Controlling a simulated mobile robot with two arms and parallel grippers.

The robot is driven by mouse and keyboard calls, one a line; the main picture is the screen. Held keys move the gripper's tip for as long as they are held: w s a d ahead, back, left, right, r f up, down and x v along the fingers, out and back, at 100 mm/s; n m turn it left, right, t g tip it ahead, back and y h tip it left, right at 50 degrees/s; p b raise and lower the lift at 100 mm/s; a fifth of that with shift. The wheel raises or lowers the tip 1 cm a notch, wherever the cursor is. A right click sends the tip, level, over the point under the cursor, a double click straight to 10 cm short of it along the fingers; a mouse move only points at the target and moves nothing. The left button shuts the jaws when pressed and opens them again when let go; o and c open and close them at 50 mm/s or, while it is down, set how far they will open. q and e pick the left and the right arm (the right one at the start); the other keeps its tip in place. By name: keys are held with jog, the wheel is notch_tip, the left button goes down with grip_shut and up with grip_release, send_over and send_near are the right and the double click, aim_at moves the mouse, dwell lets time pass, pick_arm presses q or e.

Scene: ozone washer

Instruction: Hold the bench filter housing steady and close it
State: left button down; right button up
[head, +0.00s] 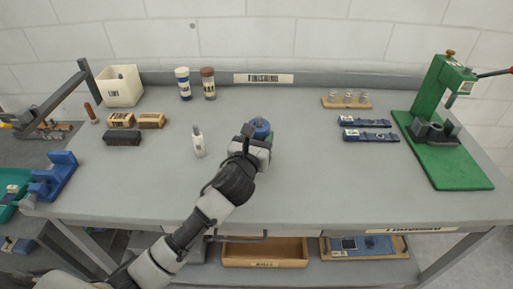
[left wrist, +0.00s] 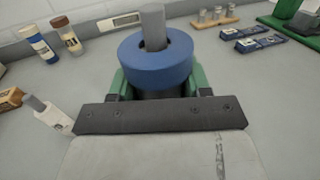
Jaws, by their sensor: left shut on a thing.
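The bench filter housing, as I take it, has a thick blue ring (head: 261,127) on top with a grey post standing up through its middle. It stands on the grey bench near the centre of the head view. In the left wrist view the blue ring (left wrist: 156,62) is close ahead, with a dark body below it. My left gripper (head: 256,141) reaches in from the lower left and is shut on the housing below the ring. Green parts show on both sides of the dark body. The gripper's own body hides the housing's lower part. My right gripper is in neither view.
A white bottle (head: 198,142) stands just left of the housing. Two capped jars (head: 184,85) and a white bin (head: 120,87) are at the back left. Blue tools (head: 369,136) and a green press (head: 444,155) are to the right. The front right bench is clear.

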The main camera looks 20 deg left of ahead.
pick_arm(q)
jog(key=shift+w+a+f, duration=0.1)
jog(key=shift+a+f, duration=0.05)
jog(key=shift+a, duration=0.15)
jog(key=shift+f, duration=2)
jog(key=shift+f+b, duration=0.15)
jog(key=shift+b, duration=0.15)
jog(key=shift+c, duration=2.4)
grip_release()
jog(key=s+b, duration=0.1)
jog(key=s, duration=1.1)
jog(key=shift+a, duration=0.15)
